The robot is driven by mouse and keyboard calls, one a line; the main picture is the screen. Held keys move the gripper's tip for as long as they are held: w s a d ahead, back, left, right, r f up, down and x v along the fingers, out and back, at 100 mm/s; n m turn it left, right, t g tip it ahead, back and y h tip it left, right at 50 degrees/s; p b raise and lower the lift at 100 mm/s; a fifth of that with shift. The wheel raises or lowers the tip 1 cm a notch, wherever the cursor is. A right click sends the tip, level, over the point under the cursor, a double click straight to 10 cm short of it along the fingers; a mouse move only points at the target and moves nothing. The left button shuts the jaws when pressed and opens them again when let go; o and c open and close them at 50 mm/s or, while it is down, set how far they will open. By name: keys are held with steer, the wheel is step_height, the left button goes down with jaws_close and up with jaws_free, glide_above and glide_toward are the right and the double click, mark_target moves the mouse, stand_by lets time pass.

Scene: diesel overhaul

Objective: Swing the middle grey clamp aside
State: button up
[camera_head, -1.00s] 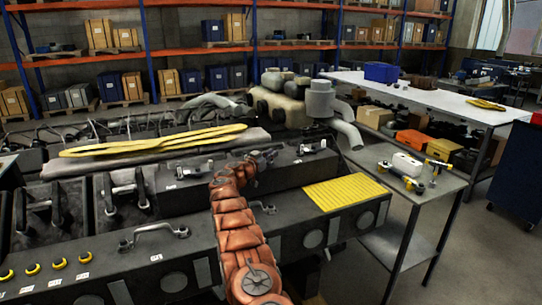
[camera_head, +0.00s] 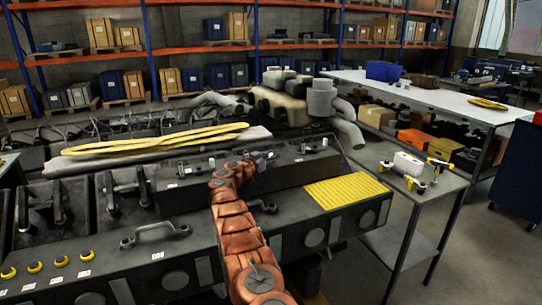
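My orange arm reaches up from the bottom centre to the long dark cover (camera_head: 285,178) on the engine. My dark gripper (camera_head: 264,159) is small at its end, low over the middle of the cover's top. The middle grey clamp seems to be at this spot; I cannot separate it from the gripper or tell whether they touch. Another grey clamp (camera_head: 313,147) sits to the right on the cover. A further grey clamp (camera_head: 188,170) shows to the left, partly beside my arm. Whether the fingers are open or shut is too small to see.
Yellow slings (camera_head: 155,143) lie on a grey pad behind the cover. A side table (camera_head: 440,185) with tools stands at right. A grey pipe elbow (camera_head: 347,130) rises behind.

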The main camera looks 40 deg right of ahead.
steer(key=shift+o, duration=0.6)
steer(key=shift+r, duration=0.2)
steer(key=shift+a+r, duration=0.1)
steer(key=shift+a, duration=0.2)
steer(key=shift+s+a, duration=0.2)
steer(key=shift+a, duration=1.55)
steer(key=s+a, duration=0.1)
steer(key=a, duration=0.6)
steer(key=shift+a, duration=0.4)
steer(key=shift+s, duration=0.1)
